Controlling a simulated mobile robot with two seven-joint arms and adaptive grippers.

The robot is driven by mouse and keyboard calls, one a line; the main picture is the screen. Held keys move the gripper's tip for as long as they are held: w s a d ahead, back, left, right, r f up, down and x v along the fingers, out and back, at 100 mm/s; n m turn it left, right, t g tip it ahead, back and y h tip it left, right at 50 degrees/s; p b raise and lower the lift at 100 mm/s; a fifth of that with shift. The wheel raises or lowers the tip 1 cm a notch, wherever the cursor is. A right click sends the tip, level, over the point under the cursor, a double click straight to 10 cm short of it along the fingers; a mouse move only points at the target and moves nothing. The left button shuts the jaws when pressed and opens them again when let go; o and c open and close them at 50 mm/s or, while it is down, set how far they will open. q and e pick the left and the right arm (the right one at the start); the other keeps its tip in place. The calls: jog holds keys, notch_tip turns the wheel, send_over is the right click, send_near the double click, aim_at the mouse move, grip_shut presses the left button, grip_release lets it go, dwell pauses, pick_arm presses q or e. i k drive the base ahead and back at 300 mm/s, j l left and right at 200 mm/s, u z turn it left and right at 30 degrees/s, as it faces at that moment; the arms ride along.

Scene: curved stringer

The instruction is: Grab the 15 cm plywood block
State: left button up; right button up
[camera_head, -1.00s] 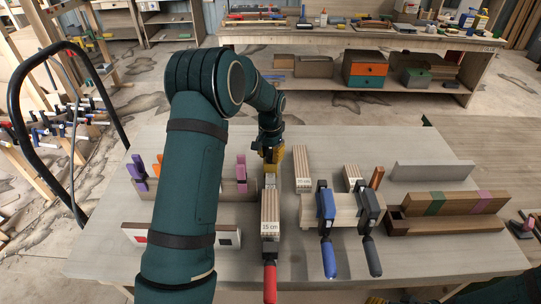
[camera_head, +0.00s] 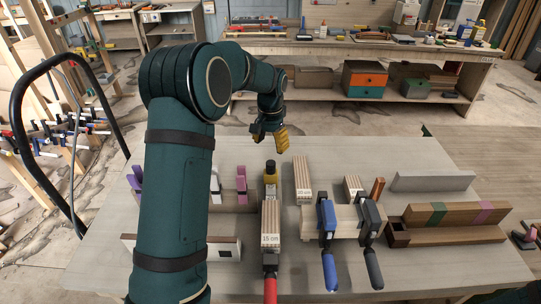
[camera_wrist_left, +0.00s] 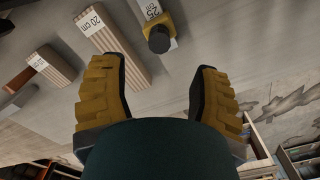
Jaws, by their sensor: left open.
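The plywood block labelled 15 cm (camera_head: 270,215) lies on the grey table, its striped top and label facing the head camera. A red-handled clamp (camera_head: 270,285) is at its near end. My left gripper (camera_head: 270,138) has yellow fingers and is open and empty, above and beyond the far end of the block. In the left wrist view the open fingers (camera_wrist_left: 157,88) have nothing between them. A block labelled 20 cm (camera_wrist_left: 112,42) shows just beyond them there. My right gripper is not in view.
A yellow item with a black top (camera_head: 270,178) stands behind the 15 cm block. The 20 cm block (camera_head: 303,175) is to its right, beside blue (camera_head: 327,225) and dark (camera_head: 372,225) clamps.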

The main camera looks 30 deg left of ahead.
aim_at(269, 236)
jog(key=k, duration=1.5)
